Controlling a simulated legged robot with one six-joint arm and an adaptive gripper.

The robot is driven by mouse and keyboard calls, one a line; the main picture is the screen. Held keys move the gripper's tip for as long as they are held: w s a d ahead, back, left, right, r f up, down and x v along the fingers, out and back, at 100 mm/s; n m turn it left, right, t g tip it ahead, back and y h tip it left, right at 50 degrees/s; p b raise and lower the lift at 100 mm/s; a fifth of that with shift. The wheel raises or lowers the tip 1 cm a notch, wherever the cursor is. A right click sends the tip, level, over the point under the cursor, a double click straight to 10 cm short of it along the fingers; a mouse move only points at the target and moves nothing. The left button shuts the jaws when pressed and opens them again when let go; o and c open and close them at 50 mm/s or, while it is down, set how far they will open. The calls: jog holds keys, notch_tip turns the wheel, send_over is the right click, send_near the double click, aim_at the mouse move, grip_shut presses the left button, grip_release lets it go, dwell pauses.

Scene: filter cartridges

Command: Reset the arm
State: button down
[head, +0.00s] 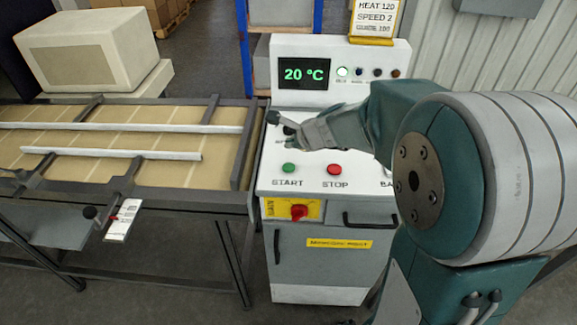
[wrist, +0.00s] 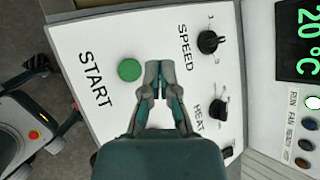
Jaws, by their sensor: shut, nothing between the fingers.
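My gripper (head: 303,138) hangs over the sloping control panel (head: 262,180) of the white and grey machine. In the wrist view its fingers (wrist: 159,88) are shut with nothing between them. Its tips are between the green START button (wrist: 130,70) and the black SPEED (wrist: 208,42) and HEAT (wrist: 219,109) knobs. In the head view the START button (head: 288,168) and red STOP button (head: 334,169) show below my gripper. My arm hides the right part of the panel. Whether the fingertips touch the panel cannot be told.
The display (head: 304,73) reads 20 °C, with one lamp (head: 342,72) lit white. A card (head: 376,18) above lists HEAT 120 and SPEED 2. A red switch (head: 298,212) sits on the machine's front. A conveyor frame (head: 240,150) adjoins on the left, with a pale box (head: 85,50) behind.

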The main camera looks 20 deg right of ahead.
dwell(0.5)
jog(key=s+r+n+g+h, duration=0.1)
jog(key=s+r+n+h, duration=0.1)
jog(key=s+n, duration=0.9)
jog(key=s+r+n+g+h, duration=0.1)
jog(key=s+r+n, duration=0.4)
jog(key=s+n, duration=0.6)
jog(key=s, duration=0.5)
jog(key=shift+a+g+h, duration=0.2)
jog(key=shift+g+h, duration=0.2)
jog(key=shift+s, duration=0.1)
